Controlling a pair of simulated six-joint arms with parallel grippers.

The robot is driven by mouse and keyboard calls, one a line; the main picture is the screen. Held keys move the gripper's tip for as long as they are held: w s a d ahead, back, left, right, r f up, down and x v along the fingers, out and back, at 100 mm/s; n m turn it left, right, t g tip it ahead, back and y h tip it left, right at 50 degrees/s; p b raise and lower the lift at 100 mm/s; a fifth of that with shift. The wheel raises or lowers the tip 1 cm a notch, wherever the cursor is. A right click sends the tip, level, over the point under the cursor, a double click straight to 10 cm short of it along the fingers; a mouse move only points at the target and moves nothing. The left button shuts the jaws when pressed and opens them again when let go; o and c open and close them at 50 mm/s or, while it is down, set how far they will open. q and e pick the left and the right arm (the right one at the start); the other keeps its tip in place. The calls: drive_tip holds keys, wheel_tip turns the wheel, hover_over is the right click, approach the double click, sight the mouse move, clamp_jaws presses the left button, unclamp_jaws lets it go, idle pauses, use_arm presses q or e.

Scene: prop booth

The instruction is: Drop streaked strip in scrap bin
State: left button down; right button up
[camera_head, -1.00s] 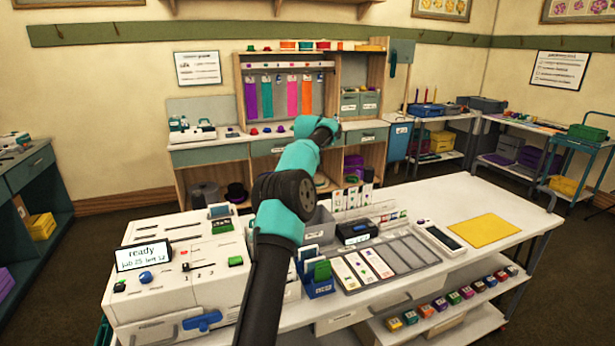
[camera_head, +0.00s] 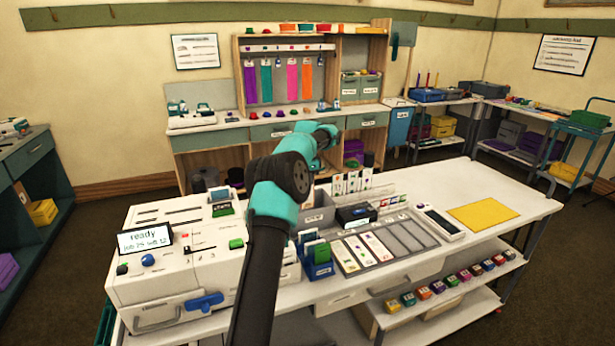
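Several pale strips lie in the slots of a grey tray (camera_head: 345,262) on the white table; I cannot make out which strip is streaked. The near strips include one white strip (camera_head: 357,250) with small marks. Several cards (camera_head: 351,183) stand upright behind. A grey open box (camera_head: 318,217) sits left of the black device; I cannot tell whether it is the scrap bin. One teal and black arm of mine rises from the bottom, left of centre, and reaches over the table. Its gripper is hidden behind the arm's far links. No second arm shows.
Small colored boxes line the lower shelf (camera_head: 450,305).

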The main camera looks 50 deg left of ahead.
use_arm(q)
drive_tip(key=shift+f, duration=0.2)
drive_tip(key=c, duration=1.3)
unclamp_jaws()
drive_tip(key=shift+o, duration=0.2)
